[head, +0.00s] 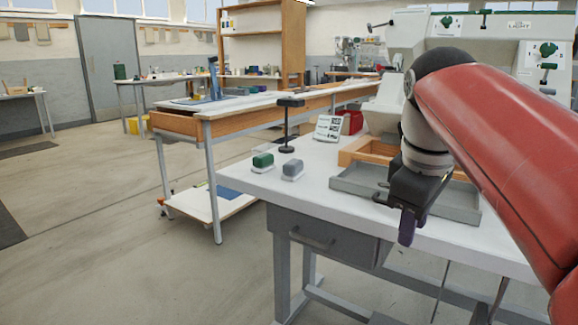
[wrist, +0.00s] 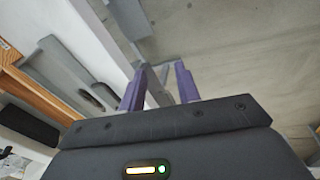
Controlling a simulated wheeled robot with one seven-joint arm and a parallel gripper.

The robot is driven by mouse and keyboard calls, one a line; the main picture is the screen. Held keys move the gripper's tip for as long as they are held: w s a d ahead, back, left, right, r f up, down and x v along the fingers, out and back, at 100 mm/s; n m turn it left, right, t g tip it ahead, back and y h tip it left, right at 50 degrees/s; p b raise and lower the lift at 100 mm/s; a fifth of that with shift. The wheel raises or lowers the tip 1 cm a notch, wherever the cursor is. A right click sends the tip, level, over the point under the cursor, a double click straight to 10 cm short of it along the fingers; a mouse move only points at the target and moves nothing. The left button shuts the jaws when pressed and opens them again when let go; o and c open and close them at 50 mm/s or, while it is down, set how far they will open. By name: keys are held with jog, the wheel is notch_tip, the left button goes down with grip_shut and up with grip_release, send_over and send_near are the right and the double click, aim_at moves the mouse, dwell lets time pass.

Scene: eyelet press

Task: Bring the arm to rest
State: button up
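My gripper (head: 407,228) hangs from my red arm at the right of the head view. It points down at the front edge of the white worktable (head: 318,175), close to the grey tray (head: 358,186). In the wrist view its two purple fingers stand apart, with a clear gap between them (wrist: 158,82). Nothing is between the fingers; the table edge, a metal leg and the floor show past them. My arm and gripper hide part of the tray and of the table behind.
A green block (head: 263,160), a grey block (head: 292,170) and a black stand (head: 287,125) are on the table's left part. A wooden frame (head: 365,150) and a large pale machine (head: 480,50) are behind the tray. Open floor (head: 110,240) lies to the left.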

jog(key=s+a+f+m+t, duration=0.1)
jog(key=s+f+m, duration=0.3)
jog(key=f, duration=0.5)
jog(key=s+a+f+m+t+y, duration=0.1)
jog(key=s+f+m, duration=0.4)
jog(key=f, duration=0.5)
jog(key=shift+s+a+f+t+p, duration=0.3)
jog(key=shift+s+a+t, duration=0.2)
jog(key=shift+s, duration=0.5)
